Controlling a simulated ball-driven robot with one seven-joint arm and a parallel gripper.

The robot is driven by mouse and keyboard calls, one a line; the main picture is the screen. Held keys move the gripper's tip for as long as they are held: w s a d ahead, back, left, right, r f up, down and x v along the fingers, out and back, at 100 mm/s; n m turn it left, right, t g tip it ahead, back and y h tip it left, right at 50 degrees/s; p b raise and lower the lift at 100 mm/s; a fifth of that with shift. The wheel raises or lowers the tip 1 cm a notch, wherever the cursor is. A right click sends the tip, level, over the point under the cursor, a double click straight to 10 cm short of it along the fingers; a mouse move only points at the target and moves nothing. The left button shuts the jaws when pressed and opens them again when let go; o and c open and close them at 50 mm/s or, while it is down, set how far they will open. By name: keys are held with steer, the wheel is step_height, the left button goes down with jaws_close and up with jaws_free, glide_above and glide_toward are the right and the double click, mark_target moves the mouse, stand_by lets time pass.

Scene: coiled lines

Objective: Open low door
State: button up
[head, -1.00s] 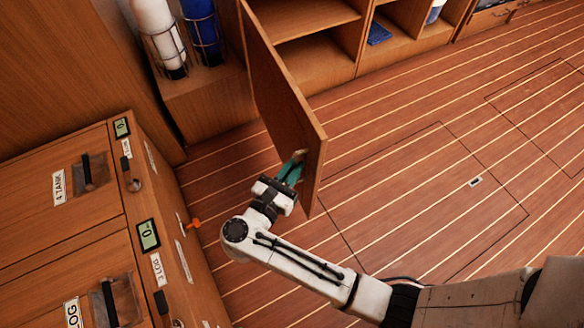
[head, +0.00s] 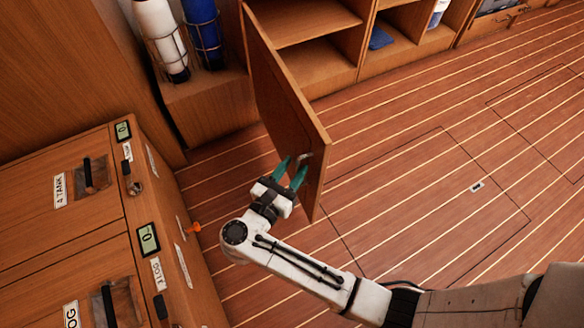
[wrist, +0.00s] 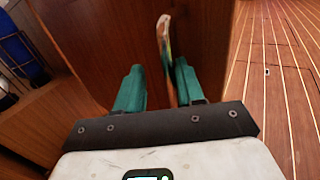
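The low door (head: 283,100) is a wooden panel that stands swung out from the cupboard (head: 312,50), whose inside shelves show. Its handle (head: 306,158) is a small pale pull near the door's free edge; it also shows in the wrist view (wrist: 164,38), just beyond the fingers. My gripper (head: 295,168) has green fingers spread apart, with nothing between them, at the door's face by the handle. In the wrist view my gripper (wrist: 158,75) is open, and the handle lies nearer its right finger. I cannot tell whether that finger touches the handle.
White (head: 158,35) and blue (head: 203,30) cylinders stand in wire holders behind the door. The striped floor (head: 420,170) to the right is clear.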

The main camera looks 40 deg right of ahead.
steer(key=v, duration=1)
steer(key=shift+a+p, duration=0.4)
steer(key=shift+p, duration=0.05)
